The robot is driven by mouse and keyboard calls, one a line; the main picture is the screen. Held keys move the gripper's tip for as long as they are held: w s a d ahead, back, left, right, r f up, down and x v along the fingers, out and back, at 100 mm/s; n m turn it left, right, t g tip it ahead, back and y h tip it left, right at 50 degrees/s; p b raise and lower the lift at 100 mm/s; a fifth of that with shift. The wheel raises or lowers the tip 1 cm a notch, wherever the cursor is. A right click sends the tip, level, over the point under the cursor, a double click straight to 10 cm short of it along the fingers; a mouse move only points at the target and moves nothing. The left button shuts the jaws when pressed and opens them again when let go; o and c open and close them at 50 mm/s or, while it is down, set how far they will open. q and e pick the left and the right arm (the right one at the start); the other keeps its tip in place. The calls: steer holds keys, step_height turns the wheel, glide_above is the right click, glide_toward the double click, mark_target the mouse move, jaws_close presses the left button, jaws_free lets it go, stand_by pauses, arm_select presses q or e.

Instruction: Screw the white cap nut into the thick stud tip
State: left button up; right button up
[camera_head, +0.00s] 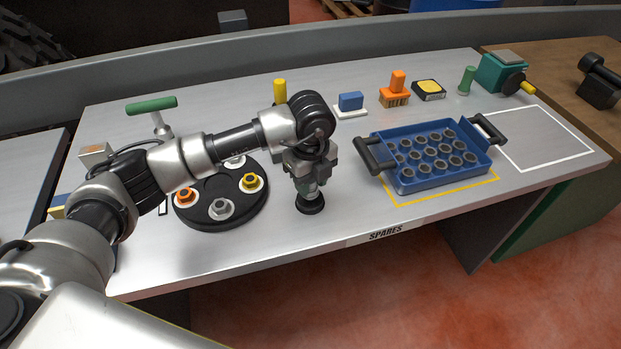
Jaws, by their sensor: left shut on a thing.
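My left gripper (308,182) points straight down over the front middle of the bench. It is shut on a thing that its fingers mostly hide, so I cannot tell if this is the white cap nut. A small round black piece (311,206) stands on the bench right under the fingertips; I cannot tell if it is the stud's base or whether it touches the held thing. A black round tray (204,222) to the left carries an orange nut (186,196), a grey nut (220,208) and a yellow nut (251,182). Its far spot is partly behind my arm. My right gripper is out of view.
A blue crate (440,180) with several dark round parts stands right of the gripper. A green-handled tool (152,106) stands at the back left. A blue block (351,101), an orange brush (395,92) and a teal machine (500,74) line the back. The white-outlined area (545,135) is clear.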

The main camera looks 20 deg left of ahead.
arm_select(q)
steer(key=shift+f+b, duration=0.3)
steer(key=shift+f, duration=0.2)
steer(key=o, duration=1)
steer(key=shift+o, duration=0.2)
step_height(320, 180, up, 11)
steer(key=shift+f+b, duration=0.1)
steer(key=shift+b, duration=0.55)
